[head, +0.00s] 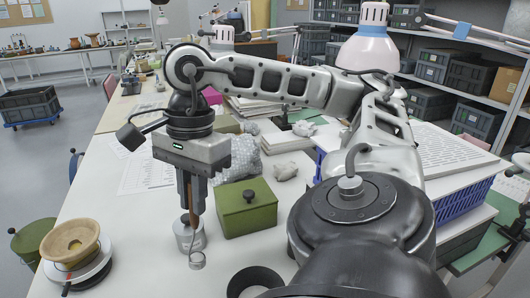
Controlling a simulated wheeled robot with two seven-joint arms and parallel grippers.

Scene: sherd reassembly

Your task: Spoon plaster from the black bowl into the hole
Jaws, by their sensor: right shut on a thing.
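My right gripper (191,205) points down near the middle of the table, its fingers shut on the brown handle of a spoon (197,259). The spoon hangs upright, its small pale round end low in front of a grey metal canister (184,236). Whether it carries plaster is too small to tell. A black bowl (240,280) stands at the bottom edge, partly cut off and partly behind my arm; its contents cannot be made out. My left gripper is out of view.
A green lidded box (246,206) stands right of the gripper, with crumpled clear wrap (238,158) behind it. A blue crate (463,203) is at right. Table between canister and turntable is clear.

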